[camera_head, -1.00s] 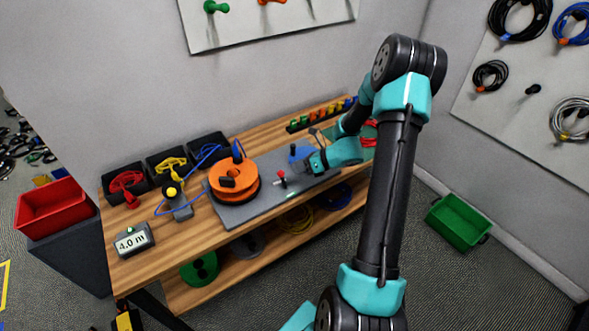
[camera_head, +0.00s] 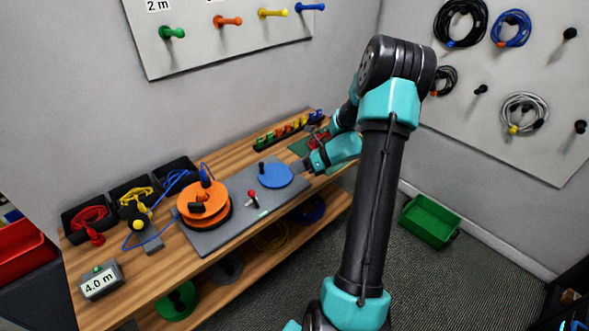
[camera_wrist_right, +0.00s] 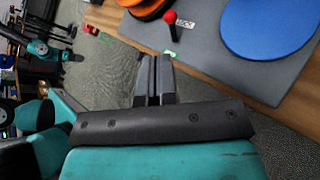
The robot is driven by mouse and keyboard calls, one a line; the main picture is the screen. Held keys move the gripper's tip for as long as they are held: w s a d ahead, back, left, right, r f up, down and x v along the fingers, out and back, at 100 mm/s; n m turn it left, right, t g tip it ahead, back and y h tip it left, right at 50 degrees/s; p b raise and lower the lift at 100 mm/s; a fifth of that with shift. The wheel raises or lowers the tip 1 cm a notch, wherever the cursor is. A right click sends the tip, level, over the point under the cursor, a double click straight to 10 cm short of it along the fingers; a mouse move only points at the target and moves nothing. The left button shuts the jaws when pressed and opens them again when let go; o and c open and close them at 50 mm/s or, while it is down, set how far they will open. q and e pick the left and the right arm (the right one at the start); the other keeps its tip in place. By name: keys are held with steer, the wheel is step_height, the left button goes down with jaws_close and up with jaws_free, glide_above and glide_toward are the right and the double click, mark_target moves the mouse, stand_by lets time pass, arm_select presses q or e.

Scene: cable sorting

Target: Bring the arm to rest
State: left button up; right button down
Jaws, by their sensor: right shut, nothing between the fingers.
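My right gripper (camera_head: 310,164) is shut and empty, just off the right end of the grey plate (camera_head: 222,236). Its closed fingers (camera_wrist_right: 153,78) also show in the right wrist view, pointing toward the plate's edge. A blue disc (camera_head: 276,175) with a dark upright knob lies on the plate, left of the gripper and apart from it; it also shows in the wrist view (camera_wrist_right: 265,30). Teal arm links (camera_wrist_right: 45,48) at the left of the wrist view seem to be my left arm. The state of its gripper cannot be made out.
An orange spool (camera_head: 203,203), a red-knobbed lever (camera_head: 252,197) and a 4.0 m display (camera_head: 101,282) stand on the wooden bench (camera_head: 150,287). Black bins (camera_head: 88,222) of cables line its back left. A green bin (camera_head: 430,221) is on the floor. Pegboards hang on both walls.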

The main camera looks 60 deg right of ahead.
steer(key=a+f+n+g+h, duration=0.1)
steer(key=a+f+n+g, duration=0.8)
steer(key=a+f+n, duration=0.65)
steer(key=s+a+f+n+h, duration=0.1)
steer(key=a+f+n, duration=0.4)
steer(key=a+n, duration=0.3)
steer(key=s+a+f+n+h, duration=0.1)
steer(key=a+f+n+h, duration=0.1)
steer(key=a+f+n, duration=0.3)
steer(key=a+n, duration=0.3)
steer(key=a, duration=0.4)
steer(key=shift+s+a+n, duration=0.15)
steer(key=shift+a+n, duration=0.15)
steer(key=shift+n, duration=0.05)
